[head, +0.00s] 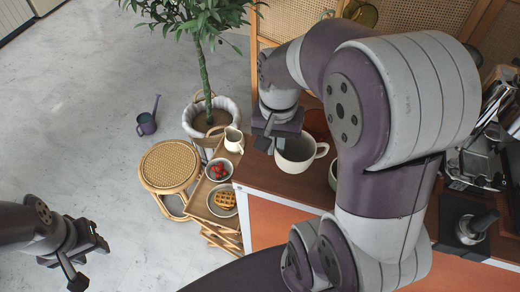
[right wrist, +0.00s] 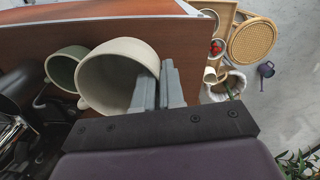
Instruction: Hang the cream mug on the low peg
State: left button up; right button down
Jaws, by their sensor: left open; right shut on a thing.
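The cream mug (head: 297,157) is at the left end of the wooden counter, its handle toward the right in the head view. In the right wrist view the mug (right wrist: 112,80) shows its open mouth. My right gripper (head: 274,138) is shut on the mug's wall at the rim, with one finger inside; the fingers (right wrist: 160,88) also show in the right wrist view. I cannot tell whether the mug touches the counter. My left gripper (head: 88,262) is open and empty over the floor at the lower left. I cannot make out the low peg; my right arm covers much of the counter's back.
A green mug (right wrist: 62,70) stands close beside the cream mug. Left of the counter are a shelf with strawberries (head: 219,170) and a waffle (head: 225,199), a cream pitcher (head: 234,140), a rattan stool (head: 170,165) and a potted tree (head: 203,70). Coffee gear (head: 477,227) is at right.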

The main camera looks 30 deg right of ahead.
jog(key=w+f, duration=0.3)
jog(key=w+f+p, duration=0.1)
jog(key=w+f, duration=0.1)
jog(key=w, duration=0.1)
jog(key=w+a+f+p, duration=0.1)
jog(key=w+f, duration=0.2)
jog(key=shift+w+f, duration=0.2)
jog(key=shift+f, duration=0.1)
jog(key=shift+d+f, duration=0.1)
jog(key=shift+f, duration=0.25)
jog(key=shift+f, duration=0.15)
jog(key=shift+f, duration=0.15)
jog(key=c, duration=1.2)
grip_release()
jog(key=shift+c, duration=0.2)
